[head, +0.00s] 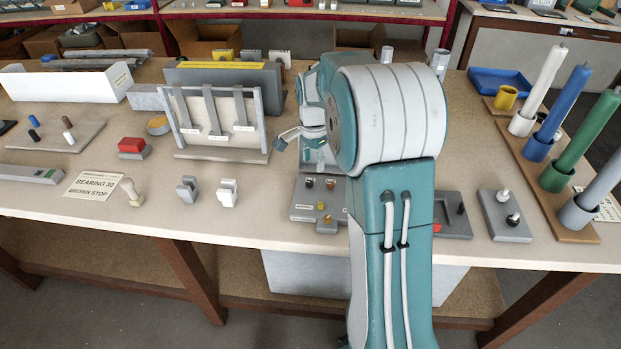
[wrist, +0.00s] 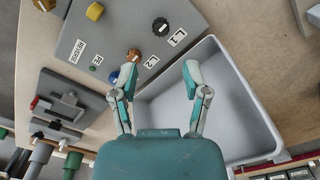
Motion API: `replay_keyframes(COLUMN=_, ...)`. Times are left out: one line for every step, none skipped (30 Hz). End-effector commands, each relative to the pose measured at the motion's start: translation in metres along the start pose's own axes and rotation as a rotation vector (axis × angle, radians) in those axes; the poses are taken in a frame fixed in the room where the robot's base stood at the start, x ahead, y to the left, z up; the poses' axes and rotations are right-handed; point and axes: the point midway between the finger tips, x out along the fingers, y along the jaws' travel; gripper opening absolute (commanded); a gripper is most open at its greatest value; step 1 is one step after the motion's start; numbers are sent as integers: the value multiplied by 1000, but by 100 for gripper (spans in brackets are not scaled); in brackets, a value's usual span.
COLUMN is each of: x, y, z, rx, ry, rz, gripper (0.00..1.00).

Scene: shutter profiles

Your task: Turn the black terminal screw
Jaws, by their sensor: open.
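A grey terminal plate (wrist: 113,28) shows in the wrist view with several coloured knobs and small white labels. The black terminal screw (wrist: 160,26) stands near its upper right, next to a label that looks like L1. A brown-orange screw (wrist: 134,55) sits below it, close to my gripper's left finger. My gripper (wrist: 156,78) is open and empty, with its fingers apart below the black screw. In the head view a grey plate with knobs (head: 302,213) lies left of my arm.
A pale grey bin (wrist: 240,120) lies beneath and beyond the right finger. A dark panel (wrist: 72,95) with a red part is at the left. In the head view, a grey block (head: 495,222) with white and black knobs and upright coloured rods (head: 548,90) stand at the right.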

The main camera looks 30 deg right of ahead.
Motion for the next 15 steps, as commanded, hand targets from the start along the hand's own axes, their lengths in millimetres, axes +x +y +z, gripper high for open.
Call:
replay_keyframes(x=10, y=0, z=3, rx=-3, ry=0, rz=3, gripper=59)
replay_keyframes(x=16, y=0, z=4, rx=-3, ry=0, rz=3, gripper=59)
replay_keyframes(x=23, y=0, z=4, rx=-4, ry=1, rz=3, gripper=59)
replay_keyframes(x=29, y=0, z=5, rx=-4, ry=1, rz=5, gripper=59)
replay_keyframes(x=34, y=-1, z=6, rx=-4, ry=3, rz=3, gripper=59)
replay_keyframes(x=40, y=-1, z=6, rx=-4, ry=3, rz=3, gripper=59)
replay_keyframes(x=44, y=-1, z=6, rx=-4, ry=4, rz=3, gripper=59)
replay_keyframes(x=48, y=-1, z=6, rx=-4, ry=3, rz=3, gripper=59)
replay_keyframes(x=53, y=0, z=5, rx=-4, ry=2, rz=3, gripper=59)
replay_keyframes(x=56, y=0, z=4, rx=-4, ry=2, rz=2, gripper=59)
replay_keyframes(x=59, y=0, z=4, rx=-4, ry=2, rz=1, gripper=59)
replay_keyframes(x=62, y=0, z=3, rx=-4, ry=2, rz=0, gripper=59)
replay_keyframes(x=63, y=0, z=3, rx=-4, ry=2, rz=0, gripper=59)
replay_keyframes(x=64, y=0, z=3, rx=-4, ry=1, rz=0, gripper=59)
replay_keyframes(x=65, y=0, z=2, rx=-3, ry=1, rz=0, gripper=59)
